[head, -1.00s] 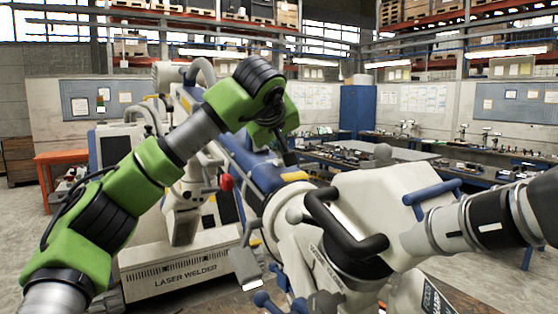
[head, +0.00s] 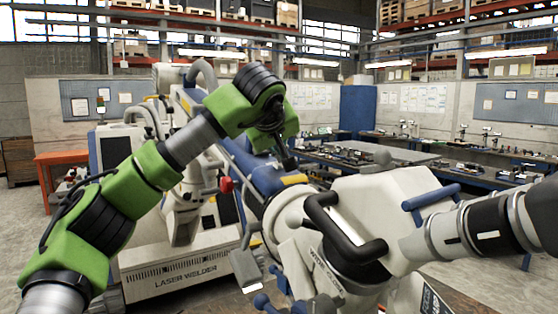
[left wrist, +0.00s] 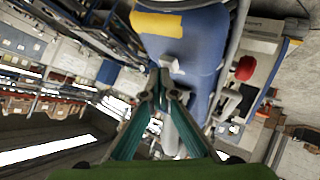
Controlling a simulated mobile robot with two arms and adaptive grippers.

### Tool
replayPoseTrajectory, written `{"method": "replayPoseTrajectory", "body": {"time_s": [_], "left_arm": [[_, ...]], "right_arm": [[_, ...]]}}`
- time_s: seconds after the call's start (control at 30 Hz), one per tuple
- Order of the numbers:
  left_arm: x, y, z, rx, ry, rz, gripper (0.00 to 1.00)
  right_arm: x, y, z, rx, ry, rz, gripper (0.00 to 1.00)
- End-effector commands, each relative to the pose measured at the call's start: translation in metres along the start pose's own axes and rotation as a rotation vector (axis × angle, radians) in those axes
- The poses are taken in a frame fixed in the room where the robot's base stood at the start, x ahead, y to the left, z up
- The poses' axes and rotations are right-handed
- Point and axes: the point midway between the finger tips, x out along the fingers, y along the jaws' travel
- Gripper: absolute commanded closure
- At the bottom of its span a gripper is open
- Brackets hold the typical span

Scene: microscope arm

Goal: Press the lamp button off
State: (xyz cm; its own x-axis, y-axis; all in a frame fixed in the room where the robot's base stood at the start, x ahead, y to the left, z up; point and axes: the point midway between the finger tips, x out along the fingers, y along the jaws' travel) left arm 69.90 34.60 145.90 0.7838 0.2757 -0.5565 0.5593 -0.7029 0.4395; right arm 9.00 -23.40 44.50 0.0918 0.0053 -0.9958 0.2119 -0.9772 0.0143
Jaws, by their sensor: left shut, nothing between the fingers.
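The microscope arm is white and blue; its blue housing (head: 243,160) carries a yellow patch (head: 293,179). In the left wrist view the blue housing (left wrist: 190,45) and yellow patch (left wrist: 157,24) lie just beyond my fingers. A small pale piece (left wrist: 172,66) sits on the blue surface close to the fingertips; I cannot tell whether it is the lamp button. My left gripper (head: 290,164) is shut and empty, pointing down at the blue housing near the yellow patch. Its fingertips (left wrist: 165,75) meet; whether they touch the surface is unclear. My right gripper is out of view.
A black handle (head: 340,235) and a blue handle (head: 432,195) stick out from the white microscope body at front right. A red knob (head: 226,184) is left of the housing. A laser welder (head: 185,272) stands behind at left. Workbenches line the back right.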

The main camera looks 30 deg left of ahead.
Motion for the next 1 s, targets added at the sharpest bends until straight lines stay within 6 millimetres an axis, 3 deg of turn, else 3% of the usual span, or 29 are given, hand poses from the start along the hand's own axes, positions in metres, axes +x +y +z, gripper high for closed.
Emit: {"method": "replayPoseTrajectory", "body": {"time_s": [0.37,1.0], "left_arm": [[-0.003,0.002,-0.003,0.0,0.001,0.0,1.0],[-0.043,0.032,-0.033,0.0,0.001,0.001,1.0]], "right_arm": [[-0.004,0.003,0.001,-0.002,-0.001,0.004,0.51],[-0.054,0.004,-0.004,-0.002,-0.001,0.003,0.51]]}}
